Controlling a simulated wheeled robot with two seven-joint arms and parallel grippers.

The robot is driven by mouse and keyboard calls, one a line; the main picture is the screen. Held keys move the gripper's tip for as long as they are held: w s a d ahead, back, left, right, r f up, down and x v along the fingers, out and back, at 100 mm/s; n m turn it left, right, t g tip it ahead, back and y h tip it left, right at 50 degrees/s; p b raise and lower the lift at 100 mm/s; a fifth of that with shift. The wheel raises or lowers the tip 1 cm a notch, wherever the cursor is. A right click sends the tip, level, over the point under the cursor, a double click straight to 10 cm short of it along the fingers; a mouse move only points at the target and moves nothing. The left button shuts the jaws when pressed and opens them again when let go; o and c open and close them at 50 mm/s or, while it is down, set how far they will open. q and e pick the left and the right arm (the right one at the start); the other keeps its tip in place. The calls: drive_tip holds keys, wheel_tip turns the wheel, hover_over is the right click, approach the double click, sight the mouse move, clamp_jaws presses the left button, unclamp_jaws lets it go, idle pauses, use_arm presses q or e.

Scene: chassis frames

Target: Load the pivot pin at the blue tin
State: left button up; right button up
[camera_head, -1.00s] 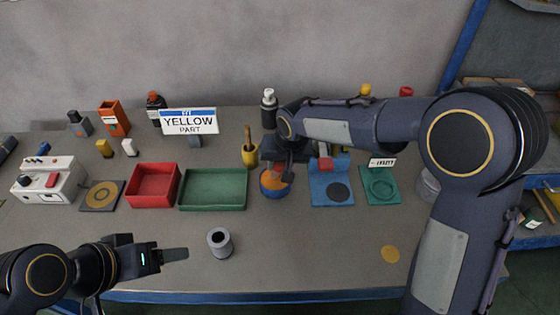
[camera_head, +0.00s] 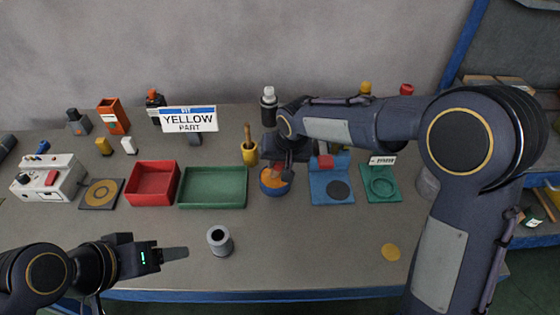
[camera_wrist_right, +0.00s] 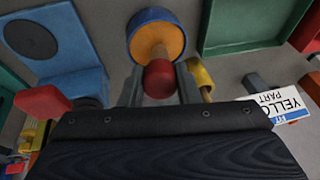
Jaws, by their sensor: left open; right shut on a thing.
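The blue tin (camera_head: 274,184) with an orange inside stands on the bench in the middle of the head view. It also shows at the top of the right wrist view (camera_wrist_right: 150,16). My right gripper (camera_head: 288,160) is over the tin, shut on a pin with a red round head (camera_wrist_right: 159,78) and a tan shaft. The shaft points toward the tin's orange inside; whether its tip touches is hidden. My left gripper (camera_head: 174,254) is open and empty at the front left, beside a grey hollow cylinder (camera_head: 219,241).
Left of the tin are a green tray (camera_head: 213,188) and a red tray (camera_head: 153,183). Right of it are a blue fixture (camera_head: 331,190) and a green plate (camera_head: 381,184). A yellow pot (camera_head: 249,153) stands close behind. The bench front is mostly clear, with a yellow disc (camera_head: 390,252).

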drive_tip(key=shift+f+b, duration=0.4)
drive_tip(key=shift+f, duration=0.05)
idle(1.3)
drive_tip(key=shift+r, duration=0.15)
drive_tip(key=shift+r+p, duration=2.45)
drive_tip(key=shift+r, duration=1)
